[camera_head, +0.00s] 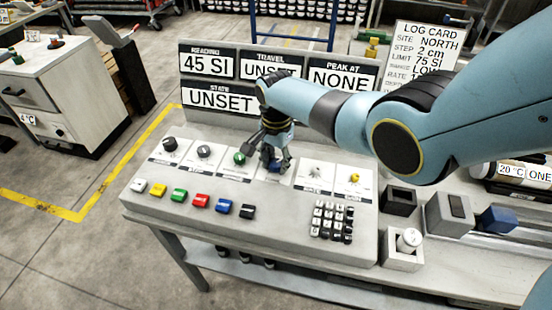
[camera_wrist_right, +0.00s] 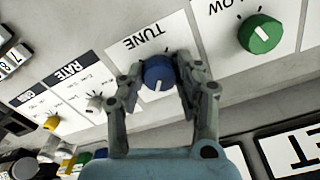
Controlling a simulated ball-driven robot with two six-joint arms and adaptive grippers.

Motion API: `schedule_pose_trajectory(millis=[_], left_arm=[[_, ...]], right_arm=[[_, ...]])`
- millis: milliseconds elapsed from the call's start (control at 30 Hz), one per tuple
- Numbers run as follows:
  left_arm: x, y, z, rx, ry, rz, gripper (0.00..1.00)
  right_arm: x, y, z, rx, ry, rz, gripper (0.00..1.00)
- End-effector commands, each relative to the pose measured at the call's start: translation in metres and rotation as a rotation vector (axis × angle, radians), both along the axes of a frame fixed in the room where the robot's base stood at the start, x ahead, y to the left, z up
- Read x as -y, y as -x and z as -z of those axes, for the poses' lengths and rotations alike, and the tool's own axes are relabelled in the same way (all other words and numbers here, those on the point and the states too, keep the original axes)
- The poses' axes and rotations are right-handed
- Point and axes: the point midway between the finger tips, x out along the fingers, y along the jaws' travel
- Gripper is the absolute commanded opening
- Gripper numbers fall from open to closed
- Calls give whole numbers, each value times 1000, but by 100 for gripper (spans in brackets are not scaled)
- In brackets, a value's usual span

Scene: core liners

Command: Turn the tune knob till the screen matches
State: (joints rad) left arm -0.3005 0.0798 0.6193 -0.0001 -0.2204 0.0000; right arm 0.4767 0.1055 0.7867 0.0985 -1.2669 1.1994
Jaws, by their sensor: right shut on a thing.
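The blue tune knob (camera_wrist_right: 158,72) sits on its white TUNE card, its white pointer line facing my wrist in the right wrist view. My right gripper (camera_head: 272,165) is shut on it, one finger on each side; the fingers also show in the right wrist view (camera_wrist_right: 157,80). In the head view the gripper mostly hides the knob. The screen (camera_head: 208,66) reads 45 SI. Other panels show TRAVEL UNSET, partly behind my arm, PEAK AT NONE and STATE UNSET. The log card (camera_head: 428,50) reads NORTH, 2 cm, LIMIT 75 SI; its lower lines are partly hidden. My left gripper is not in view.
A green knob (camera_wrist_right: 260,34) is beside the tune knob. Black, grey and yellow knobs share the console. Coloured buttons (camera_head: 200,200) and a keypad (camera_head: 332,221) lie in front. Grey blocks and a white cylinder (camera_head: 409,240) stand at the right.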

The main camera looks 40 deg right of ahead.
Motion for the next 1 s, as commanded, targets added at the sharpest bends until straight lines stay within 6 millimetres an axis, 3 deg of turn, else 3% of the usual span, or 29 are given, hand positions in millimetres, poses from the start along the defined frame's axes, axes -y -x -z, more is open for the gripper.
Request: schedule_pose_trajectory(millis=[500,533,700,1000], left_arm=[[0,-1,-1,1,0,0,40],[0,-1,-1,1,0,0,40],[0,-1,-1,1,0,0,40],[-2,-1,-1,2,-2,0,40]], right_arm=[[1,0,0,0,2,24,2],[1,0,0,0,2,24,35],[1,0,0,0,1,24,57],[0,0,-1,0,1,23,57]])
